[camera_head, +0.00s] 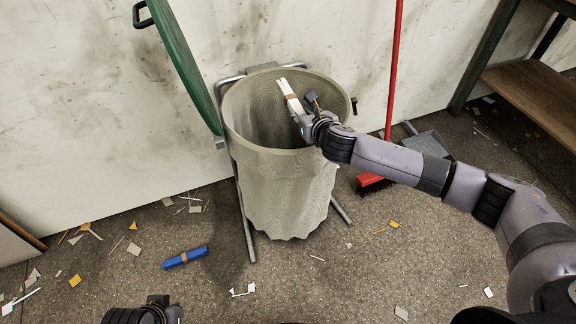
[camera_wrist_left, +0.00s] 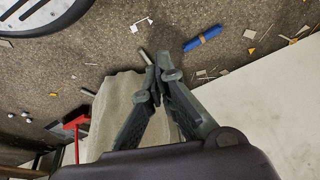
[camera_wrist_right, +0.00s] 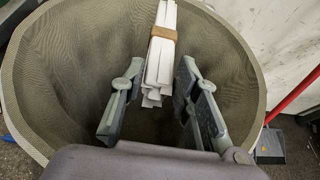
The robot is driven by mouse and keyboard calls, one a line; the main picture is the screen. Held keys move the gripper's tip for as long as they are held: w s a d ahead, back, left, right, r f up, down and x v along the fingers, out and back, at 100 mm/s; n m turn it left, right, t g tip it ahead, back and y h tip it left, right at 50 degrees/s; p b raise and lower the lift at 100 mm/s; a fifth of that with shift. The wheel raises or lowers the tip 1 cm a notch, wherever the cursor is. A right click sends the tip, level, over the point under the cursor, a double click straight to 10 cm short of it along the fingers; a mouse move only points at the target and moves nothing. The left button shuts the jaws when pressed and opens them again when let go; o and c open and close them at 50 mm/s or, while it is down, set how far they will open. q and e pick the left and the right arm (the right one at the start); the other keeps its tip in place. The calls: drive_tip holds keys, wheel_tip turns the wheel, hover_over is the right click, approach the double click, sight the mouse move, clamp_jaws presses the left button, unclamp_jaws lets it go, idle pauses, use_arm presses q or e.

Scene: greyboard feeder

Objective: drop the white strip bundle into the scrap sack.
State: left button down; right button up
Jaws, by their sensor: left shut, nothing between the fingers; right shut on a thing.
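The white strip bundle (camera_head: 286,90), wrapped with a brown band, is over the open mouth of the scrap sack (camera_head: 290,190). My right gripper (camera_head: 304,112) is shut on the bundle near one end, at the sack's right side. The right wrist view shows the bundle (camera_wrist_right: 163,58) between the fingers (camera_wrist_right: 155,90), with the sack's inner wall (camera_wrist_right: 85,60) around and below. The sack is beige and hangs in a metal stand. My left gripper (camera_wrist_left: 160,68) is shut and empty; in the head view it shows only partly at the bottom left.
A green lid (camera_head: 185,60) stands raised at the sack's left. A blue bundle (camera_head: 186,257) and scattered scraps lie on the floor. A red broom (camera_head: 392,80), a grey dustpan (camera_head: 428,143) and a wooden-shelved rack (camera_head: 535,95) are at the right. A wall is close behind.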

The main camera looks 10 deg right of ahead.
use_arm(q)
drive_tip(key=shift+b+v, duration=0.5)
drive_tip(key=shift+v, duration=1.1)
use_arm(e)
drive_tip(key=shift+f, duration=0.5)
use_arm(q)
drive_tip(key=shift+s, duration=0.1)
drive_tip(key=shift+f, duration=0.1)
use_arm(e)
drive_tip(key=o, duration=1.3)
drive_tip(key=shift+c, duration=0.2)
drive_tip(key=v, duration=1.2)
drive_tip(key=shift+f, duration=0.15)
